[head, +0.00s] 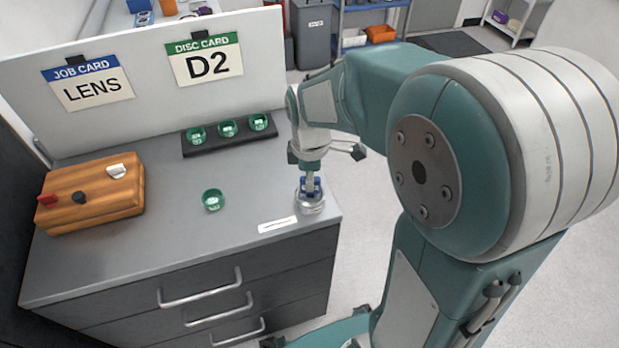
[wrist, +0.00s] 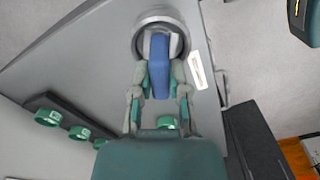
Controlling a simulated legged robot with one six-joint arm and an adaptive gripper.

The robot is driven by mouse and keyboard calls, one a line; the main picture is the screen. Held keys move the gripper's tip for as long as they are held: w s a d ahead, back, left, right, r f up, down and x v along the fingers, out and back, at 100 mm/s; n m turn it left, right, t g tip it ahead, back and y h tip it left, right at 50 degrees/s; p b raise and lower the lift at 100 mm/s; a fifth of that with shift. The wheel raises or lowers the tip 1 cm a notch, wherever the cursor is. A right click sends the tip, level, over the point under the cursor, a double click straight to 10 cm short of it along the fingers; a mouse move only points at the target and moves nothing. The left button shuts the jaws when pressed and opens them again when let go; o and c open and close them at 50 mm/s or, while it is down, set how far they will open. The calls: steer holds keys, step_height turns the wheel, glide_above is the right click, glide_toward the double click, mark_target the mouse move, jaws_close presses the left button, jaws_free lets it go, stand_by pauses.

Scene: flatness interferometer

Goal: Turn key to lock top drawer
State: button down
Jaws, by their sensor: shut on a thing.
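A blue key (wrist: 159,70) sits upright in a round silver lock (head: 313,206) on the right front corner of the grey cabinet top. The lock's ring (wrist: 183,42) also shows in the wrist view around the key's base. My gripper (head: 310,180) points down over the lock, and in the wrist view my gripper (wrist: 159,80) has a finger on each side of the key, shut on it. The top drawer (head: 200,285) is closed, with a silver bar handle. The key's shaft is hidden, and I cannot tell whether the lock is engaged.
A white label (head: 278,224) lies left of the lock. A loose green ring (head: 213,200) stands mid-top. A black rack (head: 230,138) with several green rings is behind it. A wooden box (head: 92,194) with switches is at left. Two cards hang on the back panel (head: 140,125).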

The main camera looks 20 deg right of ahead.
steer(key=n, duration=0.3)
steer(key=shift+n, duration=0.9)
steer(key=c, duration=1)
jaws_free()
steer(key=shift+n, duration=0.3)
steer(key=o, duration=0.5)
steer(key=shift+c, duration=0.2)
step_height(320, 180, up, 12)
steer(key=shift+w, duration=0.1)
